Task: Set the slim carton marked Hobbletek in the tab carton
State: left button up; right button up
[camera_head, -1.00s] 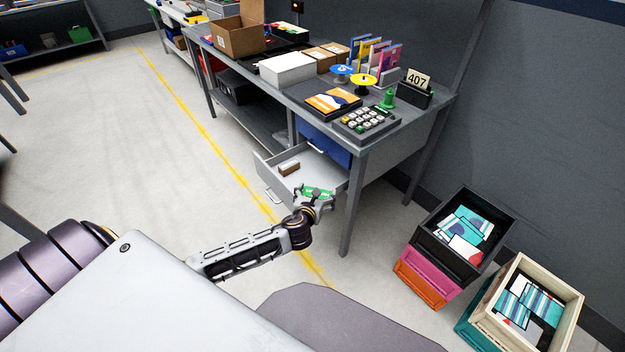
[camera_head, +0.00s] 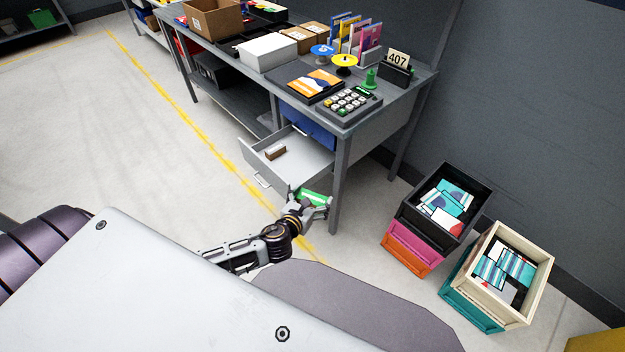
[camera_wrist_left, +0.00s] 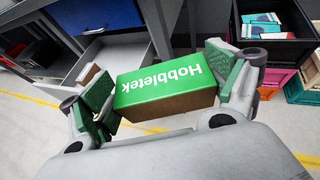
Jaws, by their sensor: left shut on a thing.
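The slim carton (camera_wrist_left: 165,88) marked Hobbletek is green on its marked face and brown on its side. It also shows as a green patch in the head view (camera_head: 313,196). My left gripper (camera_head: 316,202) is shut on it, a green pad at each end in the left wrist view (camera_wrist_left: 168,100). They are near the drawer's front right corner. The open brown carton (camera_head: 214,20) at the far left of the workbench looks like the tab carton; its inside is mostly hidden. My right gripper is out of view.
The grey drawer (camera_head: 306,158) is pulled out under the workbench (camera_head: 392,100), with a small brown box (camera_head: 275,153) in it. A keypad device (camera_head: 349,103), a white box (camera_head: 268,54) and discs crowd the top. Crates (camera_head: 448,205) (camera_head: 508,270) stand on the floor at right.

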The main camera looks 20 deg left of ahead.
aim_at(225, 33)
jog(key=i+j, duration=0.15)
jog(key=j, duration=0.2)
jog(key=i+j, duration=0.1)
jog(key=j, duration=0.25)
jog(key=i+j+z, duration=0.1)
jog(key=j, duration=0.25)
jog(key=i+j, duration=0.15)
jog(key=j, duration=0.2)
jog(key=i+j+z, duration=0.2)
jog(key=j, duration=1.55)
jog(key=i+j+z, duration=0.2)
jog(key=j, duration=1.55)
jog(key=i+j+z, duration=0.2)
jog(key=j, duration=1.6)
jog(key=k, duration=0.05)
